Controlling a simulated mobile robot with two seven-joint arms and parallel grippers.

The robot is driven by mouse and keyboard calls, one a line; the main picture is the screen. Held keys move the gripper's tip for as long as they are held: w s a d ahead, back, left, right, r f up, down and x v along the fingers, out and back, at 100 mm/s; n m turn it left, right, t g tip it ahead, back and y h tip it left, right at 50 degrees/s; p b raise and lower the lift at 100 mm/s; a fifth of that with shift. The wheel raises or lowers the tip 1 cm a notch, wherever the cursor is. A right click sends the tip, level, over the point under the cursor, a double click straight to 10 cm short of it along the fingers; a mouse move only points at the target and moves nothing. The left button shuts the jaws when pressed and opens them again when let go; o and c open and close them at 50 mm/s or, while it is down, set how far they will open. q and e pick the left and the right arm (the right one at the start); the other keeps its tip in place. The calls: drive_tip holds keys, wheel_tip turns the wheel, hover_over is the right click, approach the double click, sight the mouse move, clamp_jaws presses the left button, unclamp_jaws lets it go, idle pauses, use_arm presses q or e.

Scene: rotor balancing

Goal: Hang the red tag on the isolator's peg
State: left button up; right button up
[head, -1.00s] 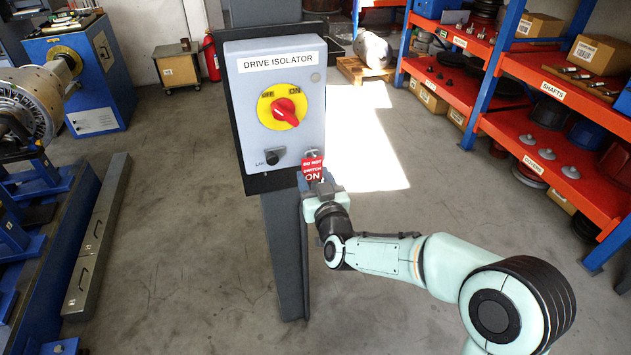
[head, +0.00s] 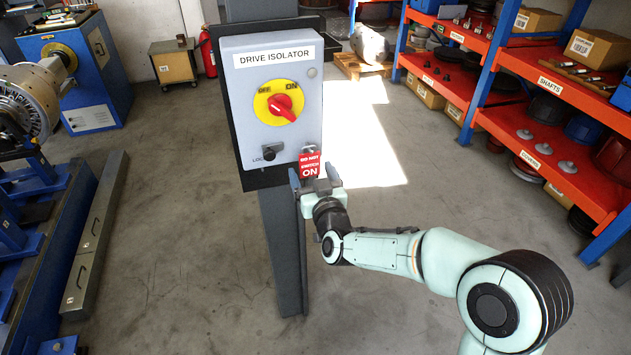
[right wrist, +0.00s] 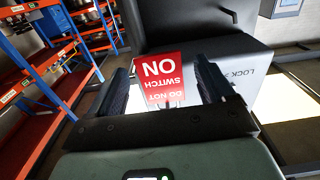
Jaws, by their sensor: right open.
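The red tag (head: 309,166), lettered "DO NOT SWITCH ON", hangs upright at the lower right of the grey drive isolator box (head: 240,110). The peg (head: 308,150) shows just above the tag's top edge; the exact contact at its hole is too small to tell. My right gripper (head: 314,177) is open just below and in front of the tag. In the right wrist view the tag (right wrist: 163,82) shows upside down between the two spread fingers, with gaps on both sides. My left gripper is not in view.
The isolator has a red knob (head: 281,104) on a yellow plate and a dark lock fitting (head: 270,153) left of the tag. A dark post (head: 283,250) stands below. Orange shelves (head: 560,95) are at right; a long grey case (head: 92,245) lies at left.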

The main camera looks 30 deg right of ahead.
drive_tip(key=b+v, duration=0.2)
drive_tip(key=v, duration=1.1)
drive_tip(key=s+a+f+g+y+p, duration=0.1)
drive_tip(key=a+f+g+y+p, duration=0.2)
drive_tip(key=f, duration=1)
drive_tip(key=a+f+g+y+p, duration=0.15)
drive_tip(key=f+g, duration=0.35)
drive_tip(key=f, duration=0.8)
use_arm(q)
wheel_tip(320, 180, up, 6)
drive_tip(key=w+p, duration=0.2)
drive_tip(key=p, duration=0.1)
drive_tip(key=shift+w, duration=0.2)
use_arm(e)
drive_tip(key=s+a+f+g+y, duration=0.1)
drive_tip(key=s+a+f+g, duration=0.2)
drive_tip(key=s+f, duration=0.3)
drive_tip(key=s+a+f+g+y, duration=0.1)
drive_tip(key=s+a+f+g, duration=0.2)
drive_tip(key=s+f, duration=0.3)
drive_tip(key=s+a+f+m+g+y, duration=0.1)
drive_tip(key=s+a+f+g, duration=0.2)
drive_tip(key=s+f, duration=0.3)
drive_tip(key=s+g, duration=0.1)
drive_tip(key=s, duration=0.4)
drive_tip(key=shift+a+g, duration=0.25)
drive_tip(key=shift+g, duration=0.05)
drive_tip(key=shift+s+y, duration=0.1)
drive_tip(key=shift+y, duration=0.15)
